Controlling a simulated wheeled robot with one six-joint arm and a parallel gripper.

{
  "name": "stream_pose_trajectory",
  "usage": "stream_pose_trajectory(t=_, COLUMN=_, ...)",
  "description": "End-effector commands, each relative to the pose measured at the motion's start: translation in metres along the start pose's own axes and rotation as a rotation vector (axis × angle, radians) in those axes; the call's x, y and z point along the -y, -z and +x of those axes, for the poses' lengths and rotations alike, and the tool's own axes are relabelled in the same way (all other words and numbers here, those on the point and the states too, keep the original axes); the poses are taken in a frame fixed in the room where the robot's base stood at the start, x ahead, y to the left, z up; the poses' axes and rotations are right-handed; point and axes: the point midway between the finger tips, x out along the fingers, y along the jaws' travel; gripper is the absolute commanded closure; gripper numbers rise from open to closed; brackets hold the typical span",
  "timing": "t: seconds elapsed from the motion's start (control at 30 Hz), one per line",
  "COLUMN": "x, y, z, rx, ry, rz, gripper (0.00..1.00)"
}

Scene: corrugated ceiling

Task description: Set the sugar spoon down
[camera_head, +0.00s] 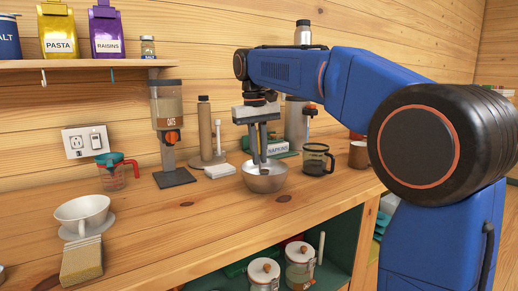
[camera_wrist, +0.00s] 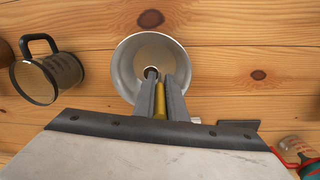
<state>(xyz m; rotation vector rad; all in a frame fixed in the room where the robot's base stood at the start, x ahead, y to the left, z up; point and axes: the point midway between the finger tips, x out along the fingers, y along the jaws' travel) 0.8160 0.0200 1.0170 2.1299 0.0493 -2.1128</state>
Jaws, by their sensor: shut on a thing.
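My gripper (camera_head: 263,158) points down over a metal bowl (camera_head: 270,184) on the wooden counter, its fingertips at or just inside the rim. In the wrist view, my gripper (camera_wrist: 163,84) is shut on a thin gold-coloured piece (camera_wrist: 159,102), which I take to be the sugar spoon's handle. The rest of the spoon is hidden by the fingers. The bowl (camera_wrist: 122,68) lies below the fingers in the wrist view, with a small brown patch at its bottom. I cannot tell whether the spoon touches the bowl.
A dark-rimmed glass mug (camera_head: 316,160) stands close right of the bowl. The counter between dripper and bowl is mostly clear.

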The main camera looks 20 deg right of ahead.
Motion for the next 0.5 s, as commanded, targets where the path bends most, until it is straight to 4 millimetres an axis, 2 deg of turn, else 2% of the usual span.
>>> stream_pose_trajectory(t=0.23, x=0.002, y=-0.001, z=0.027, rx=0.001, ry=0.000, rz=0.000, gripper=1.00)
stream_pose_trajectory(t=0.5, x=0.003, y=0.000, z=0.034, rx=0.000, ry=0.000, rz=0.000, gripper=1.00)
